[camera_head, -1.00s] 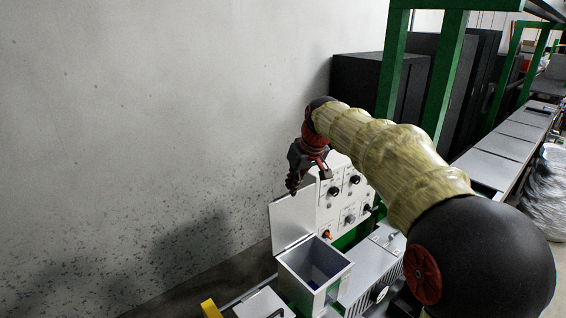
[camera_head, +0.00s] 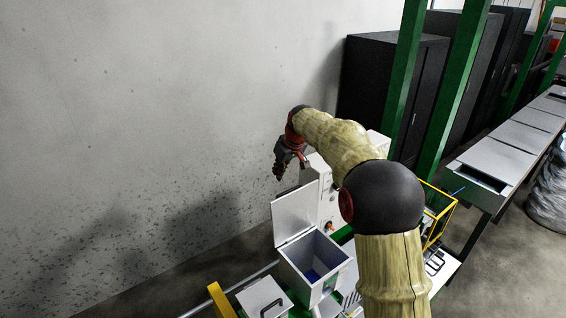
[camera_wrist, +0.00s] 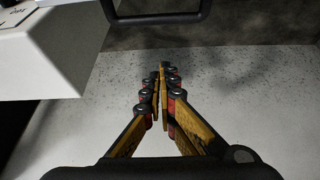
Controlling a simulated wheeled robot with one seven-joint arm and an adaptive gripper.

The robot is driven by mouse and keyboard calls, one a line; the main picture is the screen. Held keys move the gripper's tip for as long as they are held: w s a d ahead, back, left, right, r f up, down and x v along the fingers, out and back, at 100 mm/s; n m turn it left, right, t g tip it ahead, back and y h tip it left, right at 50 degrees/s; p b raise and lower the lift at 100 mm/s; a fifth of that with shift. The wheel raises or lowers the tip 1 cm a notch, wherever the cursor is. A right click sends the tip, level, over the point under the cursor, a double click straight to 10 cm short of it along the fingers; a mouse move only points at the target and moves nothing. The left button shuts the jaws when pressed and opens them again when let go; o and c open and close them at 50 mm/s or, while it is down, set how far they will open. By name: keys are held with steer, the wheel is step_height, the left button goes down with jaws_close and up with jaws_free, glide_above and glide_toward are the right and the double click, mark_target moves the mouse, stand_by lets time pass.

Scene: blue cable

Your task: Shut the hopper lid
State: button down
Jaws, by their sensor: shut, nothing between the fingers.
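The hopper (camera_head: 340,284) is an open grey metal box at the lower middle of the head view, with something blue inside. Its flat grey lid (camera_head: 296,214) stands upright on the left edge of the opening, so the hopper is open. My gripper (camera_head: 279,176) is above the lid's top edge, toward the wall, pointing down. I cannot tell its exact distance from the lid. In the wrist view the fingers (camera_wrist: 161,72) are together with nothing between them. A dark loop like a handle (camera_wrist: 158,18) shows ahead of them at the top; I cannot tell what it belongs to.
A white control box (camera_head: 311,178) stands just behind the hopper, partly hidden by my arm; a pale box-like thing fills the wrist view's upper left. The speckled wall (camera_head: 150,130) is to the left. A second grey lid with a dark handle (camera_head: 264,296) lies in front.

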steer(key=s+f, duration=0.1)
steer(key=s+d+f+p, duration=0.1)
steer(key=shift+s+d+f+p, duration=0.1)
steer(key=shift+s+d+p, duration=0.2)
steer(key=shift+s, duration=0.05)
steer(key=shift+s, duration=0.1)
stand_by(0.4)
steer(key=shift+d+b, duration=0.1)
steer(key=shift+b, duration=0.35)
steer(key=shift+s+d+t+b, duration=0.25)
steer(key=shift+s+t+b, duration=0.1)
steer(key=shift+b, duration=0.65)
